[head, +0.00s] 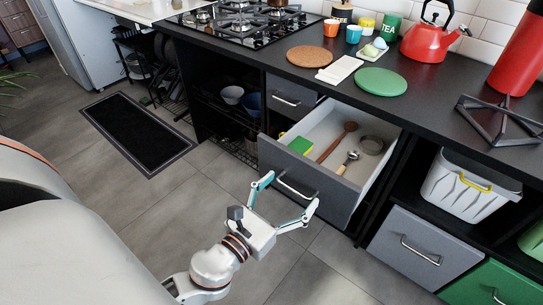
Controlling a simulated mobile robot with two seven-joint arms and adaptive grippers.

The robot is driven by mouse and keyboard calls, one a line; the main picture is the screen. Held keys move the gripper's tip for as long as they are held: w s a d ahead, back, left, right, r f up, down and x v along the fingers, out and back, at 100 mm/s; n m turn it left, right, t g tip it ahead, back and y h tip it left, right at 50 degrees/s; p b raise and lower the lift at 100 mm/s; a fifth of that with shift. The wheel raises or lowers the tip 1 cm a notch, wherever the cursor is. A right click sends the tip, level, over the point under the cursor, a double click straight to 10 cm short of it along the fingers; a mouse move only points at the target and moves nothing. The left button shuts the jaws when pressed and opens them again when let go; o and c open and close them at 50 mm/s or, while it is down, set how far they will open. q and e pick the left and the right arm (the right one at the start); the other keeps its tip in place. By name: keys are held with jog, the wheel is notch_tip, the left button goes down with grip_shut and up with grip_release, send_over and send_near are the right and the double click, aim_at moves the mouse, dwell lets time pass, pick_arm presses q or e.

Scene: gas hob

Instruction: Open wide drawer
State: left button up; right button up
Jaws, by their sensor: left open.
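The wide drawer (349,203) with a grey front is pulled well out from under the black counter. Its white inside holds a wooden spoon (337,143), a metal utensil (347,162), a dark ring-shaped item (372,145) and a green and yellow sponge (299,146). Its metal bar handle (297,187) is on the front face. My left gripper (292,189) is in front of the drawer, fingers spread with one on each side of the handle. It looks empty; I cannot tell whether it touches the handle. My right gripper is not in view.
A gas hob (243,22), a cork mat (309,56), a green mat (381,82) and a red kettle (430,40) are on the counter. A smaller drawer (290,97) is shut at the upper left. Another grey drawer (418,247) is at the right. The tiled floor in front is clear.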

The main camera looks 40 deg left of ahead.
pick_arm(q)
jog(key=s, duration=1.1)
jog(key=shift+a, duration=0.2)
